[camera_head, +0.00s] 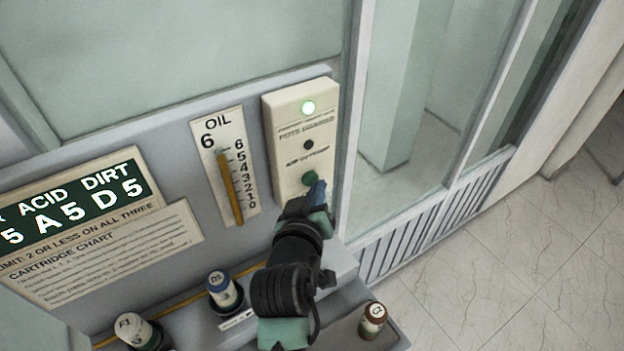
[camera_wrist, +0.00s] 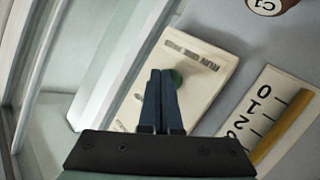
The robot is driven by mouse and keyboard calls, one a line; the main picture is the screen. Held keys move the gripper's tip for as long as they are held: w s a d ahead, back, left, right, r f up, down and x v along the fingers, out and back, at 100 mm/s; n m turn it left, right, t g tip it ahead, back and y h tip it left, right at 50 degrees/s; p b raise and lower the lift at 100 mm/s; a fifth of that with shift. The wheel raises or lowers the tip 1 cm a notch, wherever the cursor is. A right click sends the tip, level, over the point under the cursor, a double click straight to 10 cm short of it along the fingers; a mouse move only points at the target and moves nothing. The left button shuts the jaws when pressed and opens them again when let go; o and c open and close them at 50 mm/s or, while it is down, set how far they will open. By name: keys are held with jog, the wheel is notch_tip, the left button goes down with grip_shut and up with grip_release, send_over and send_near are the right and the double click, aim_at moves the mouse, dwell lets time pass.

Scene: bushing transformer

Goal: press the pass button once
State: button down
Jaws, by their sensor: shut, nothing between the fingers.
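The control box (camera_head: 284,134) is a cream panel on the grey wall, with a green button (camera_head: 309,178) low on it. In the wrist view the green button (camera_wrist: 177,78) shows partly behind the fingertips, beside a label (camera_wrist: 192,54) that seems to read "RUN ONE PASS". My gripper (camera_head: 318,190) is shut and empty, its blue fingers together just at the lower right of the button. In the wrist view the closed fingertips (camera_wrist: 161,74) overlap the button's left side. I cannot tell whether they touch it.
An oil gauge (camera_head: 225,166) reads 6, left of the box. A green display (camera_head: 75,203) shows 5s. Labelled cartridges (camera_head: 222,289) stand on the ledge below. Glass panels are to the right.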

jog(key=shift+w, duration=0.1)
dwell(0.5)
jog(key=shift+w+a, duration=0.25)
dwell(0.3)
jog(key=shift+s+d, duration=0.15)
jog(key=shift+s, duration=0.15)
jog(key=shift+s+d, duration=0.1)
jog(key=s+d+p, duration=0.2)
jog(key=s, duration=0.1)
jog(key=s+d+p, duration=0.1)
jog(key=shift+s+d, duration=0.25)
jog(key=shift+s, duration=0.1)
dwell(0.8)
